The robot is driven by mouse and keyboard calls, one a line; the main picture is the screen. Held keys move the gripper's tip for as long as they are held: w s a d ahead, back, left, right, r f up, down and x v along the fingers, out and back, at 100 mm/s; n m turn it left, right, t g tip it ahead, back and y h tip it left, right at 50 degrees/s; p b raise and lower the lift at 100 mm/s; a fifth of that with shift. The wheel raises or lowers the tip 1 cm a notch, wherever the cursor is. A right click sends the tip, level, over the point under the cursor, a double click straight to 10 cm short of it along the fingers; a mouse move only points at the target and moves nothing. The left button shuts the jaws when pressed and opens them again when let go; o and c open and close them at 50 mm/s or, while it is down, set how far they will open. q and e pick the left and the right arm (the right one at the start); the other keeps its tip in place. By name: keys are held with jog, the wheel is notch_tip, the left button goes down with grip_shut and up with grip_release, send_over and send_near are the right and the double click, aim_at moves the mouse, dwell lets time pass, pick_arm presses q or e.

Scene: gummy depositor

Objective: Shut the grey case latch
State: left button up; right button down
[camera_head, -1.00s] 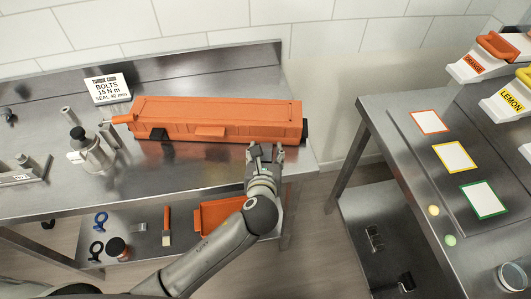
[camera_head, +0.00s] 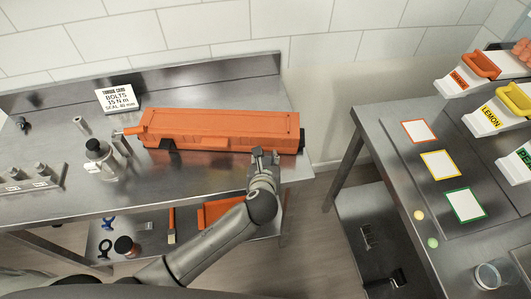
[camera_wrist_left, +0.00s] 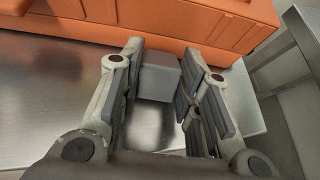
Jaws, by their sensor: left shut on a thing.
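The long orange case (camera_head: 215,122) lies on the steel bench, with its lid down. It fills the top of the left wrist view (camera_wrist_left: 165,22). My left gripper (camera_head: 263,153) is at the front of the case, near its right end. In the left wrist view the fingers (camera_wrist_left: 162,58) are on either side of a small grey block (camera_wrist_left: 158,82), which looks like the grey latch, and are shut on it. The block sticks out from the case front. Its join to the case is unclear. A dark latch (camera_head: 166,145) sits further left on the case front. My right gripper is out of view.
A metal bottle with a black cap (camera_head: 101,160) and a white torque card (camera_head: 117,98) stand left of and behind the case. Steel bench (camera_head: 200,180) in front is clear. A second table (camera_head: 385,140) stands to the right across a gap.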

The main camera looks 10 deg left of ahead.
pick_arm(q)
jog(key=shift+w+r+g+p, duration=0.25)
jog(key=shift+r+g+p, duration=0.3)
jog(key=shift+p, duration=1.2)
jog(key=shift+w+r+g+p, duration=0.25)
jog(key=shift+g+p, duration=0.5)
jog(key=shift+p, duration=0.95)
jog(key=shift+w+f+g, duration=0.1)
jog(key=shift+g, duration=0.6)
jog(key=o, duration=1)
jog(key=v, duration=1.2)
jog(key=shift+a, duration=0.2)
